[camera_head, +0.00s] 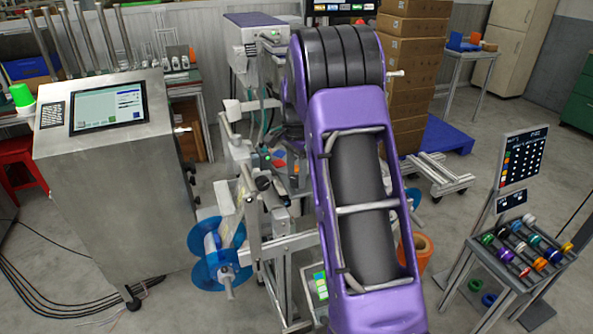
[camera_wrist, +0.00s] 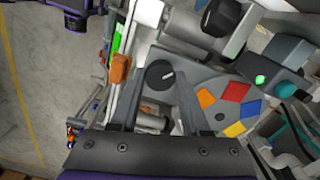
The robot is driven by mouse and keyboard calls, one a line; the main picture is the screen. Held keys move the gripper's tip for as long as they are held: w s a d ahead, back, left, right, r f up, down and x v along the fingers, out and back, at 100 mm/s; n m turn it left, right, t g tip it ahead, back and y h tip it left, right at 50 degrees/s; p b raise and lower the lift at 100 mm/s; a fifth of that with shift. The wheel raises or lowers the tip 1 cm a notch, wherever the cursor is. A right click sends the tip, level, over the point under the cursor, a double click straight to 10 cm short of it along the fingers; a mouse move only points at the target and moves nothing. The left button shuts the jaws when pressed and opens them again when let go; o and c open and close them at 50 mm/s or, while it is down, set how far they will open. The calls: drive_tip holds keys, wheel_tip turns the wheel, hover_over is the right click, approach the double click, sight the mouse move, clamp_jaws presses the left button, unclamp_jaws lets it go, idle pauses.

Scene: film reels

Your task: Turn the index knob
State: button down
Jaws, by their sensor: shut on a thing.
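The index knob (camera_wrist: 159,76) is a round black knob with a white pointer line, in the middle of the wrist view. Its line points to the right and slightly up. My gripper (camera_wrist: 160,81) has its two grey fingers on the left and right sides of the knob, shut on it. The knob sits by a grey panel (camera_wrist: 217,88) with orange, red, blue and yellow patches to its right. In the head view my purple arm stands in front of the machine, and I cannot make out the gripper there.
A second black knob (camera_wrist: 221,17) and a green-lit button (camera_wrist: 260,79) are close by on the machine. An orange part (camera_wrist: 120,69) is just left of the fingers. A control console (camera_head: 110,180) stands left, blue reels (camera_head: 213,252) lower down, a spool rack (camera_head: 520,260) right.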

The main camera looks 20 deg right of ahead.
sight(296, 179)
drive_tip(key=shift+n, duration=0.8)
drive_tip(key=shift+p, duration=0.3)
drive_tip(key=shift+c, duration=1.9)
unclamp_jaws()
wheel_tip(296, 179, up, 17)
drive_tip(key=p, duration=0.2)
drive_tip(key=shift+r, duration=0.2)
